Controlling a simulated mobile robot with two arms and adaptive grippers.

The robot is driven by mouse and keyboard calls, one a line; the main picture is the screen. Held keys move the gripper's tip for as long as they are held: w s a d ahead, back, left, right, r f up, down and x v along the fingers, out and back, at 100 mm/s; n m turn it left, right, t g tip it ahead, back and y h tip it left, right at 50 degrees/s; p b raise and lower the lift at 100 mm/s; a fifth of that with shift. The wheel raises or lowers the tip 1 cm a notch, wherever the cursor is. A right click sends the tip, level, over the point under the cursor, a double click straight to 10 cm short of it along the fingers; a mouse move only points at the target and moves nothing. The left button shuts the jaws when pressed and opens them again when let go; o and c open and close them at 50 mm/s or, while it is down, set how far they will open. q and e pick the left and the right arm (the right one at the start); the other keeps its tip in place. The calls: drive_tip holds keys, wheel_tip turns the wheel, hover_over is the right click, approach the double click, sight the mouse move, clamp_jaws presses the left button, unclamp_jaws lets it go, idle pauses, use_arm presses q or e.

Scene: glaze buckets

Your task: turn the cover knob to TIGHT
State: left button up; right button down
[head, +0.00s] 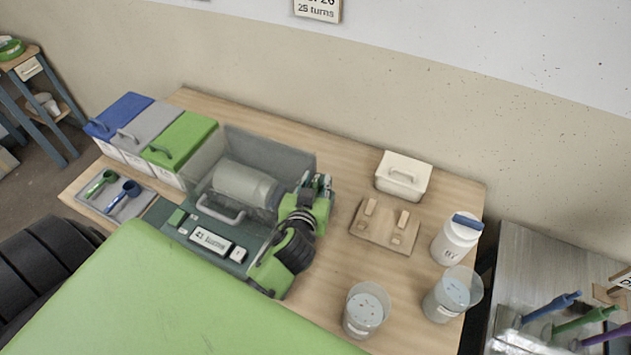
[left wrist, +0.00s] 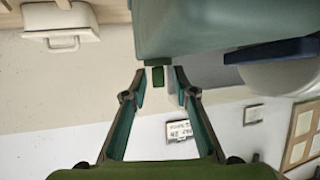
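The machine (head: 205,247) stands on the wooden table, with a pale grey drum (head: 243,186) inside a see-through cover (head: 290,158) and a grey handle at its front. My left gripper (head: 318,184) is at the machine's right end and hides that side in the head view. In the left wrist view, my left gripper (left wrist: 159,72) is open. A small dark green piece (left wrist: 158,76), probably the cover knob, shows between its fingertips with gaps on both sides. The teal body (left wrist: 220,25) of the machine is close above. I cannot read the knob's setting. My right gripper is not in view.
Blue, grey and green lidded bins (head: 185,140) stand left of the machine, with a scoop tray (head: 130,207) before them. To the right are a cream box (head: 403,172), a wooden board (head: 372,237), a white jar (head: 453,243) and two clear buckets (head: 365,312).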

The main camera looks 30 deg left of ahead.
use_arm(q)
drive_tip(key=v, duration=1.2)
drive_tip(key=shift+r, duration=0.1)
